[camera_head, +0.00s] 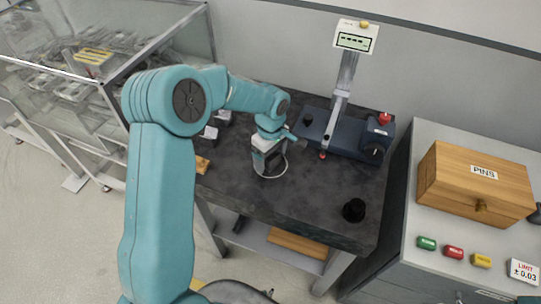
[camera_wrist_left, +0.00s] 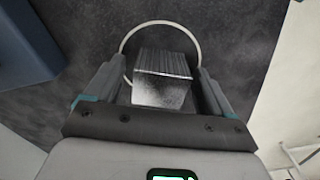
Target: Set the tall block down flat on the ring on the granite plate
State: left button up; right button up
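The tall block (camera_wrist_left: 162,82) is grey with a ridged side and a pale speckled end towards my wrist. It lies between the fingers of my left gripper (camera_wrist_left: 160,78), with a visible gap beside the left finger, so the gripper looks open around it. The thin white ring (camera_wrist_left: 163,22) on the dark granite plate (camera_wrist_left: 235,45) shows around the block. In the head view my left gripper (camera_head: 270,158) is low over the plate (camera_head: 315,190), above the ring (camera_head: 281,172), and hides most of the block. My right gripper is out of view.
A dark blue instrument (camera_head: 345,140) with a column and display (camera_head: 355,41) stands behind right. A black knob-like piece (camera_head: 354,210) is at front right. Small blocks (camera_head: 209,133) and a wooden piece (camera_head: 201,165) lie left. A cabinet with a PINS box (camera_head: 470,190) is at right.

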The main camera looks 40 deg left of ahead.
pick_arm(q)
jog(key=shift+r, duration=0.25)
notch_tip(320, 180, up, 12)
jog(key=shift+b, duration=0.45)
jog(key=shift+f, duration=0.15)
